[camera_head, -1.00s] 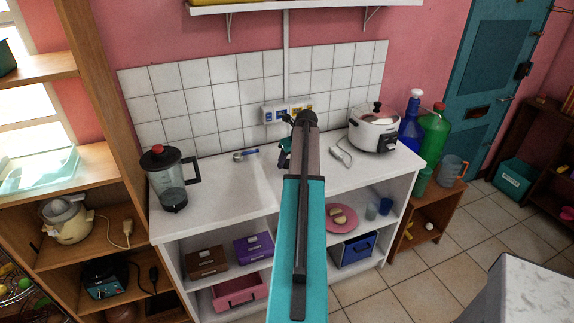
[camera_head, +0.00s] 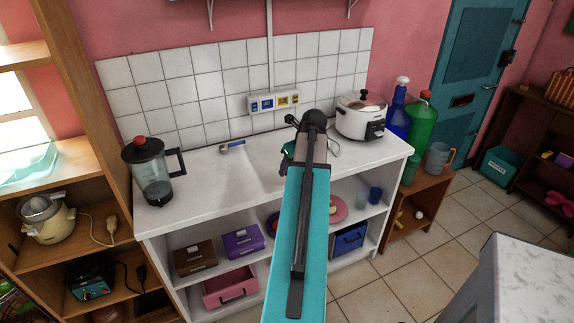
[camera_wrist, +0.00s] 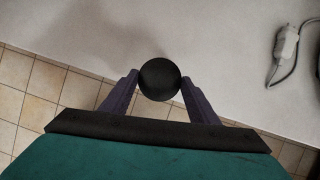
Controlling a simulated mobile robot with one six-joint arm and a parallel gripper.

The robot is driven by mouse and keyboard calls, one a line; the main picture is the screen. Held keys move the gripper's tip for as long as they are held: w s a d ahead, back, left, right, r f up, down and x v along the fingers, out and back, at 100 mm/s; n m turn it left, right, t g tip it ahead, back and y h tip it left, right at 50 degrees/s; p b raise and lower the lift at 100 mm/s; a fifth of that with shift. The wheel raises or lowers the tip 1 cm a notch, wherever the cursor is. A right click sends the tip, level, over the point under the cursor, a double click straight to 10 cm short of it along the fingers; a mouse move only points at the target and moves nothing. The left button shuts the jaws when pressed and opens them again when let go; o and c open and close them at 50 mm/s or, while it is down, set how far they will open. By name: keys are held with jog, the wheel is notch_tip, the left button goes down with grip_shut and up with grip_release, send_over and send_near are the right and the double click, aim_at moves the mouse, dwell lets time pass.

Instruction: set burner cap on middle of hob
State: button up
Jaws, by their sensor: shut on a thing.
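The burner cap (camera_wrist: 159,80) is a round, matt black disc in the wrist view. My gripper (camera_wrist: 159,76) is shut on it, with one purple-grey finger on each side. Pale worktop and floor tiles show beyond the cap, which is near the worktop's front edge in the picture; I cannot tell its height. In the head view my own arm hides the cap and most of the gripper. I cannot make out a hob for certain in either view.
The white counter (camera_head: 215,180) holds a blender (camera_head: 152,172), a blue-handled utensil (camera_head: 232,145) and a rice cooker (camera_head: 360,116). A white plug with cord (camera_wrist: 286,45) lies on the worktop. The counter's middle left is clear. A dark appliance (camera_head: 91,281) sits on the left shelf.

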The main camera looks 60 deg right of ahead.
jog(key=shift+s+a+r, duration=0.1)
jog(key=shift+s+a, duration=0.25)
jog(key=shift+s, duration=0.2)
dwell(0.4)
